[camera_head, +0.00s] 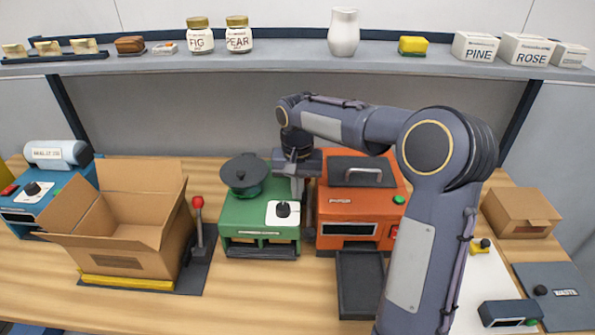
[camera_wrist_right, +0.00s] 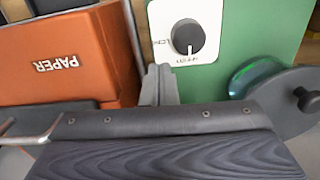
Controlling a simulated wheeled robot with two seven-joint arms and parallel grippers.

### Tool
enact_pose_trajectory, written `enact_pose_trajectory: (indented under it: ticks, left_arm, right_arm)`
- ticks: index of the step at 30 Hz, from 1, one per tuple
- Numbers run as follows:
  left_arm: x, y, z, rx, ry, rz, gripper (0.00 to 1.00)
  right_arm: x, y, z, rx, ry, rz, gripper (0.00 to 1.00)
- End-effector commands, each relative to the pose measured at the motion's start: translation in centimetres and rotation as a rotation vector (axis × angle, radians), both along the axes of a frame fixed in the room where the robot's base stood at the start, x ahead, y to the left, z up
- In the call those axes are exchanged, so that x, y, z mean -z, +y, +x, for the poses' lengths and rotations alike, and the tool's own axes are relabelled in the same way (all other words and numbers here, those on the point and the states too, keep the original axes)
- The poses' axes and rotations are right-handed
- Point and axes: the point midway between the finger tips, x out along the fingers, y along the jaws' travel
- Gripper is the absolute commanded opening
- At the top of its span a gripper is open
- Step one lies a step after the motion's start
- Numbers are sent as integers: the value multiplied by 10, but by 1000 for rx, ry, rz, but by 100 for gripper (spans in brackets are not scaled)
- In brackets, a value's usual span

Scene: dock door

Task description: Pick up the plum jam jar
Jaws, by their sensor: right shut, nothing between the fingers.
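No jar labelled plum shows in either view. Two white jars with gold lids stand on the shelf, one labelled FIG (camera_head: 200,38) and one labelled PEAR (camera_head: 238,37). My right gripper (camera_head: 298,192) points down at the gap between the green machine (camera_head: 236,215) and the orange machine (camera_head: 360,208). Its fingers are shut with nothing between them. They also show in the right wrist view (camera_wrist_right: 159,85), beside the green machine's dial (camera_wrist_right: 188,38). My left gripper is not in view.
An open cardboard box (camera_head: 115,225) and a red-knobbed lever (camera_head: 198,215) stand to the left. The shelf (camera_head: 290,66) also holds a white pitcher (camera_head: 343,33) and boxes labelled PINE (camera_head: 476,48) and ROSE (camera_head: 525,50).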

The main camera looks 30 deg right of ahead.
Motion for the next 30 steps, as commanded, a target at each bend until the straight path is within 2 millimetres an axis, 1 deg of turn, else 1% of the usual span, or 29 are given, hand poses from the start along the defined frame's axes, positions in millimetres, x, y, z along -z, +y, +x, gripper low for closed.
enact_pose_trajectory:
  ticks: [1, 3, 4, 6, 10, 15, 25, 30]
  left_arm:
    - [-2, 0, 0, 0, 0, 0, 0]
    - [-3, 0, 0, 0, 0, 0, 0]
    - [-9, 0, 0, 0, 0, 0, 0]
    - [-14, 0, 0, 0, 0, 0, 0]
    - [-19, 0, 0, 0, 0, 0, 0]
    - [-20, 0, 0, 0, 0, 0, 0]
    - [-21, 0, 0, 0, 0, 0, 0]
    - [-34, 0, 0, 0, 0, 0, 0]
  right_arm:
    - [10, 0, -1, 0, 4, 1, 0]
    - [24, 0, -1, 0, 4, 0, 0]
    - [19, -4, 6, 2, 0, 0, 0]
    - [18, -11, 16, 4, 0, 0, 0]
    - [19, -18, 28, 3, 0, 0, 0]
    - [20, -22, 33, 1, -1, -1, 0]
    - [20, -23, 35, 2, 0, -1, 0]
    - [18, -33, 50, 3, 1, -1, 0]
